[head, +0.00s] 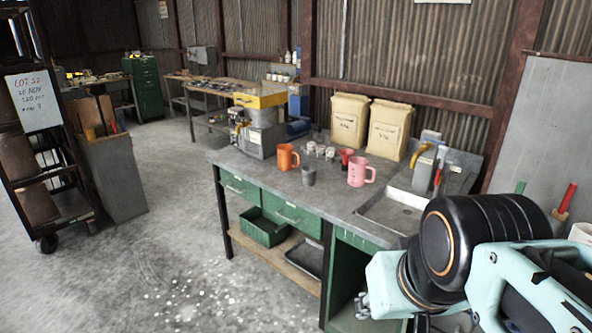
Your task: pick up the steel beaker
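A small grey metal cup, which looks like the steel beaker (308,176), stands upright near the front edge of the workbench (240,165). An orange mug (286,157) is just behind it to the left, and a pink mug (358,171) is to its right. My arm comes in from the lower right. Its end is mostly hidden behind my own links and low at the bench's front right. A small grey metal part (362,304) there may be my gripper. It is well apart from the beaker, and its fingers cannot be made out.
A red cup (346,156) and several small pale pieces (320,150) stand behind the beaker. Two tan sacks (390,130) lean at the back. A sink (394,212) is at right, and a machine with a yellow top (260,98) at left.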

